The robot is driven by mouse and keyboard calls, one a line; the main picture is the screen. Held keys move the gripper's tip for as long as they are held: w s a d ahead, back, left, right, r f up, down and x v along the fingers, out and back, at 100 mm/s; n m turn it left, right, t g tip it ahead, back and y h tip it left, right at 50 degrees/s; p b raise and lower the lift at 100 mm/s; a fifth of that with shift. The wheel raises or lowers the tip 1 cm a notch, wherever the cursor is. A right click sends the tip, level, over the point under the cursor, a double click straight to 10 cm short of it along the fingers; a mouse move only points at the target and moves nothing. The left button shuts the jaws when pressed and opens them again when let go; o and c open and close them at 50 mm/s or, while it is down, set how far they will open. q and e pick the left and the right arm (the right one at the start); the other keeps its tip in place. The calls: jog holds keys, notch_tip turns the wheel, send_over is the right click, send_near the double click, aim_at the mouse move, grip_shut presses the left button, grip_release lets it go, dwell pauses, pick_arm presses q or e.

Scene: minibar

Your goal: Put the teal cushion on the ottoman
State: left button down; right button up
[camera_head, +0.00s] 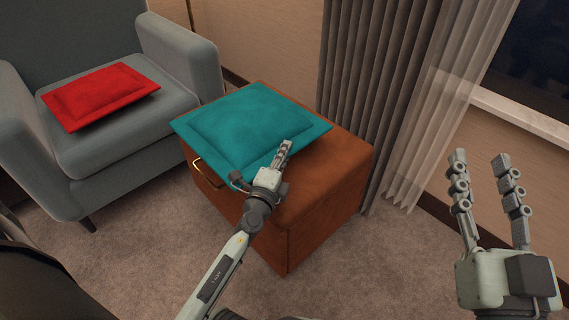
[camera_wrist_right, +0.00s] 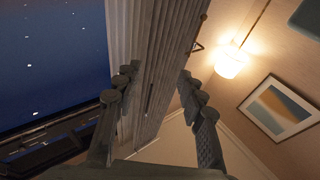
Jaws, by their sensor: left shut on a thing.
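The teal cushion (camera_head: 238,122) lies flat over the back and left part of the brown ottoman (camera_head: 328,168) in the head view. Its left corner reaches past the ottoman's left edge. I cannot tell whether it rests fully on the top or hangs just above it. My left gripper (camera_head: 284,150) is shut on the cushion's near right edge, above the ottoman. My right gripper (camera_head: 487,160) is open and empty, off to the right over the floor. Its spread fingers also show in the right wrist view (camera_wrist_right: 157,82), with nothing between them.
A grey armchair (camera_head: 185,55) with a red cushion (camera_head: 100,95) stands left of the ottoman. Grey curtains (camera_head: 375,90) hang close behind it, beside a window. Carpet in front is clear. The right wrist view shows a lit lamp (camera_wrist_right: 232,64) and a framed picture (camera_wrist_right: 277,107).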

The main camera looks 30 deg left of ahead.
pick_arm(q)
notch_tip(320, 180, down, 3)
jog(key=shift+f+b, duration=0.1)
jog(key=shift+b, duration=0.7)
jog(key=shift+f, duration=0.2)
pick_arm(e)
jog(key=r+t, duration=0.1)
jog(key=s+r+t, duration=0.1)
jog(key=r, duration=0.1)
jog(key=s+r+t+y, duration=0.1)
jog(key=r, duration=0.1)
jog(key=shift+d+t, duration=0.3)
pick_arm(q)
jog(key=shift+f, duration=0.15)
jog(key=c, duration=1.6)
grip_release()
pick_arm(e)
jog(key=shift+s+d+r, duration=0.1)
jog(key=shift+s+r, duration=0.05)
jog(key=shift+r, duration=0.15)
